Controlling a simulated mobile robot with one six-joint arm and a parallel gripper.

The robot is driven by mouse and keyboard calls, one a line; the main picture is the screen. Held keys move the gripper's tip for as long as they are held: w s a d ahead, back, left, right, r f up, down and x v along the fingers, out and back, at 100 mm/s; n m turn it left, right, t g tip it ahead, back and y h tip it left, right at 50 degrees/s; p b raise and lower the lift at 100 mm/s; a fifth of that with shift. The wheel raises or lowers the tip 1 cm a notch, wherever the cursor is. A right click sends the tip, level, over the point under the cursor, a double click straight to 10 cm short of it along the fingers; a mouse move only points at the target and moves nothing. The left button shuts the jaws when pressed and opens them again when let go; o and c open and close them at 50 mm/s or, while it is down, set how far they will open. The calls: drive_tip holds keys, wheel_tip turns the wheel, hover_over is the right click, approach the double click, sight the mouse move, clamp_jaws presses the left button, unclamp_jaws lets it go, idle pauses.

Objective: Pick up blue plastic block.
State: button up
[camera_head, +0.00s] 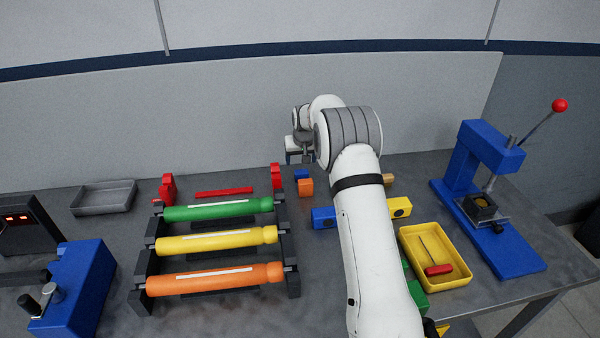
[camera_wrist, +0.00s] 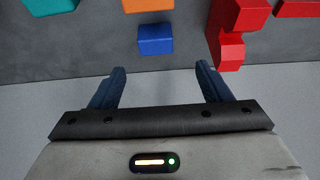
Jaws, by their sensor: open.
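A small blue block (camera_head: 301,174) lies on the grey table near its back edge, just behind an orange block. The wrist view shows the blue block (camera_wrist: 155,39) whole and uncovered, beyond the fingertips and roughly centred between them. My gripper (camera_wrist: 159,70) is open and empty, with a finger to each side in the picture and apart from the block. In the head view my gripper (camera_head: 300,157) is near the back of the table by the blue block, partly hidden by my wrist. A larger blue block (camera_head: 323,217) lies nearer, left of my forearm.
The orange block (camera_head: 306,187) is close to the small blue block. A red piece (camera_head: 276,176) stands left of it, beside a rack with green, yellow and orange rollers (camera_head: 217,243). A yellow tray (camera_head: 408,238) and blue press (camera_head: 490,150) are right. A wall rises behind.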

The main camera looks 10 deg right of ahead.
sight(301, 171)
drive_tip(key=x, duration=0.3)
drive_tip(key=shift+w+f+p, duration=0.15)
drive_tip(key=shift+w+p, duration=0.1)
drive_tip(key=shift+p, duration=0.15)
drive_tip(key=shift+s+d+p+x, duration=0.15)
drive_tip(key=shift+p+x, duration=0.2)
drive_tip(key=shift+x, duration=0.55)
drive_tip(key=shift+s+p+x, duration=0.1)
drive_tip(key=shift+p+x, duration=0.3)
drive_tip(key=shift+x, duration=0.45)
drive_tip(key=shift+s+d+p+x, duration=0.15)
drive_tip(key=shift+p+x, duration=0.2)
drive_tip(key=shift+x, duration=0.55)
drive_tip(key=shift+f, duration=0.15)
drive_tip(key=shift+c, duration=0.3)
drive_tip(key=c, duration=1)
